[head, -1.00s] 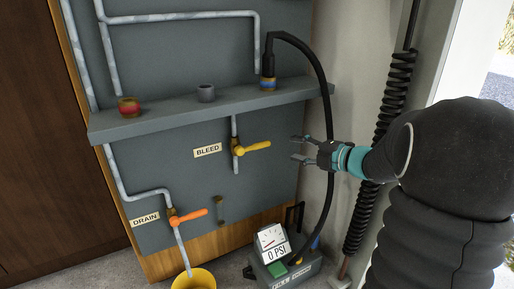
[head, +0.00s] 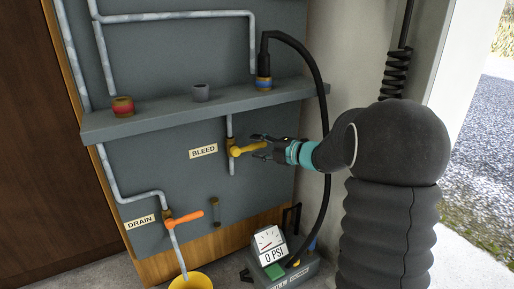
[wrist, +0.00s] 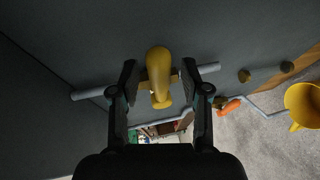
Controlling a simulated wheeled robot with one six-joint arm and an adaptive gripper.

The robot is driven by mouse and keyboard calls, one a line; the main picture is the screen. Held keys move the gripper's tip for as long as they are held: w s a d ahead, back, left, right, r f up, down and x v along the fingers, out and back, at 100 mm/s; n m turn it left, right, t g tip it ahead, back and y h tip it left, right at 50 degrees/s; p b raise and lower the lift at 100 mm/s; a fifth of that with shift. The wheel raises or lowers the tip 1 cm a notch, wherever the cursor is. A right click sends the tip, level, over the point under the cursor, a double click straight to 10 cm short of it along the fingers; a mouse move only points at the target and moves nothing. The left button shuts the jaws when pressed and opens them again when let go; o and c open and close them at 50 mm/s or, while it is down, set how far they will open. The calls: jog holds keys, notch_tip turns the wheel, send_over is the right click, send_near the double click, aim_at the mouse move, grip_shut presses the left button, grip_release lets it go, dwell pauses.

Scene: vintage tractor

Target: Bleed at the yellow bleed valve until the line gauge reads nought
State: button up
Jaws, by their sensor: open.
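The yellow bleed valve (head: 248,150) sits on a thin vertical pipe beside the BLEED label (head: 203,151). Its lever points to the right, crosswise to the pipe. My gripper (head: 262,147) is open at the lever's end. In the wrist view the yellow lever (wrist: 159,72) lies between the open fingers of my gripper (wrist: 160,80), with a gap on each side. The line gauge (head: 269,244) on the pump unit below reads 0 PSI.
An orange drain lever (head: 184,217) is lower left, above a yellow bucket (head: 191,281). The hose hangs behind my arm.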

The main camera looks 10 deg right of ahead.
jog(key=shift+w+a+f, duration=0.1)
jog(key=shift+w+a, duration=0.2)
jog(key=shift+w, duration=0.1)
grip_shut()
jog(key=shift+d, duration=0.1)
